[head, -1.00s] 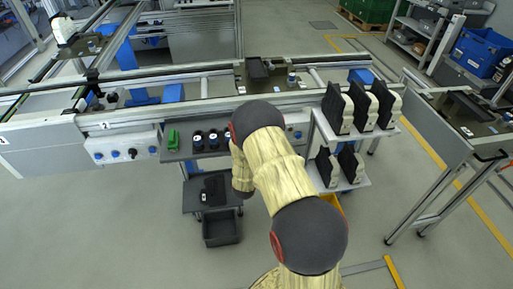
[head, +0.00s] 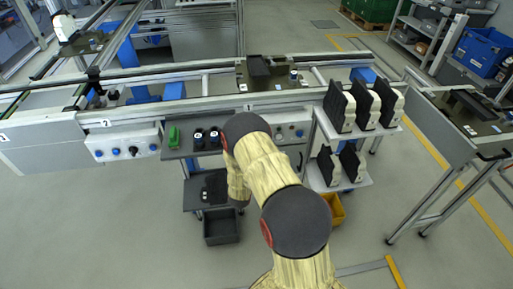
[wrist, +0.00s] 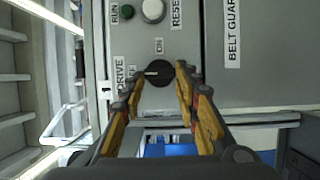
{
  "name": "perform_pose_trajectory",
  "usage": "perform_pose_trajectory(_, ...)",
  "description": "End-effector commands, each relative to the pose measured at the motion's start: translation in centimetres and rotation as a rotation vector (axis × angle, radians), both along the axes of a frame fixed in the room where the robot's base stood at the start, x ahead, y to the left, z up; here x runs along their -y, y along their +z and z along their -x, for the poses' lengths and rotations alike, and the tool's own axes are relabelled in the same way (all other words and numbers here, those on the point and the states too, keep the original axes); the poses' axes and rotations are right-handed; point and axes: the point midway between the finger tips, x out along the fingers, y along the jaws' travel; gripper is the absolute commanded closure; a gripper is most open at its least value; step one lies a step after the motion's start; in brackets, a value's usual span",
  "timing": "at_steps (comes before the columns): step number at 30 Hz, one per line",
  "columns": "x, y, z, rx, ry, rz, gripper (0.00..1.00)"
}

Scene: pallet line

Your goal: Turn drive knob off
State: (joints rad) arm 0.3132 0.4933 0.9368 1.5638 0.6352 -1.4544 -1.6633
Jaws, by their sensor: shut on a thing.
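The black round drive knob (wrist: 159,73) sits on a grey panel in the wrist view, below a green RUN button (wrist: 127,12) and a white RESET button (wrist: 153,10). My gripper (wrist: 160,72) has one yellow-padded finger on each side of the knob and is shut on it. The white mark on the knob points left in the picture, toward a label mostly hidden by the left finger. The ON label (wrist: 159,46) is above the knob. In the head view my arm hides the gripper and the knob.
A control box (head: 292,130) shows right of my arm, and another control box (head: 122,148) hangs at left. A shelf with black-and-white parts (head: 338,107) stands close on the right. A yellow bin (head: 335,208) is on the floor side below.

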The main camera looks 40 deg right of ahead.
Motion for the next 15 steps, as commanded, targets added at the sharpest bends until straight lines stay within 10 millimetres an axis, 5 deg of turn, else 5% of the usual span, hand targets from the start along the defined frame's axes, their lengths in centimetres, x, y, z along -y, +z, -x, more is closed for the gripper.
perform_pose_trajectory(13, -0.10, -0.08, -0.10, -0.008, 0.004, 0.008, 0.94)
perform_pose_trajectory(14, -0.10, -0.08, -0.10, -0.008, 0.004, 0.008, 0.67)
perform_pose_trajectory(15, -0.10, -0.07, -0.11, -0.007, 0.004, 0.007, 0.65)
